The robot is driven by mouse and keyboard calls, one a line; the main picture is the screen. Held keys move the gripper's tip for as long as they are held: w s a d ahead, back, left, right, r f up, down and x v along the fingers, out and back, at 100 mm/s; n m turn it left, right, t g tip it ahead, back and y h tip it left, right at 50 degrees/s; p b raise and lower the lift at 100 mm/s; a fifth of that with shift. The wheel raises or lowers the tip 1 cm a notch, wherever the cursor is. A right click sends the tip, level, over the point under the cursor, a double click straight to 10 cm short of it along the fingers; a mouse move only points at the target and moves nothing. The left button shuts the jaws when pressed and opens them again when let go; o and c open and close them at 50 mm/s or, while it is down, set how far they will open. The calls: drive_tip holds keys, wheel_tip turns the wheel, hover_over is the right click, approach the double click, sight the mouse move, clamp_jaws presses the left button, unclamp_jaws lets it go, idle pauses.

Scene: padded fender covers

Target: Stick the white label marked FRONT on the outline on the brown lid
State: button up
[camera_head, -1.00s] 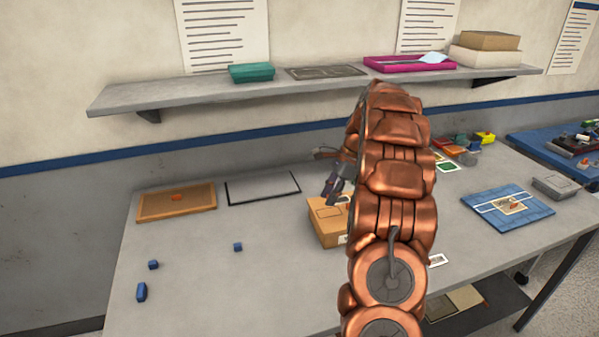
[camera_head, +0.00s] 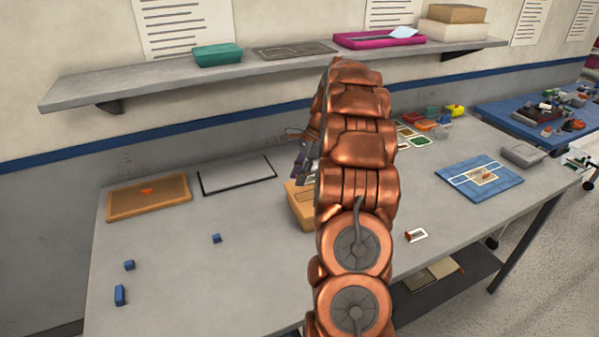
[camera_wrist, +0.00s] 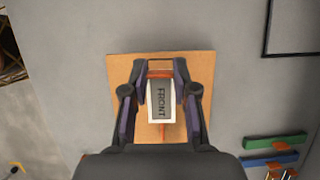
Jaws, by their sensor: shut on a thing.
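The brown box with its lid (camera_head: 300,212) stands on the grey bench, mostly hidden behind my arm in the head view. The wrist view looks down on the brown lid (camera_wrist: 195,70). My gripper (camera_wrist: 160,68) is above the lid, with an orange piece between its fingertips. I cannot tell whether the label touches the lid. The outline is not visible now. In the head view my gripper (camera_head: 303,165) shows only partly, left of my arm.
Another white label with an orange part (camera_head: 417,235) lies right of my arm. A black-framed white panel (camera_head: 237,175) and a cork-coloured tray (camera_head: 150,197) lie at the back left. Small blue blocks (camera_head: 217,238) are at left. A blue pad (camera_head: 485,190) lies at right.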

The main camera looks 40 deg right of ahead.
sight(299, 198)
drive_tip(key=shift+f+b, duration=0.55)
drive_tip(key=shift+f, duration=1.95)
drive_tip(key=shift+f, duration=0.5)
idle(1.4)
drive_tip(key=shift+r, duration=0.1)
idle(0.7)
drive_tip(key=o, duration=0.9)
drive_tip(key=shift+c, duration=0.2)
drive_tip(key=o, duration=0.4)
drive_tip(key=shift+r, duration=0.1)
drive_tip(key=shift+r+p, duration=1.4)
drive_tip(key=shift+r, duration=2.05)
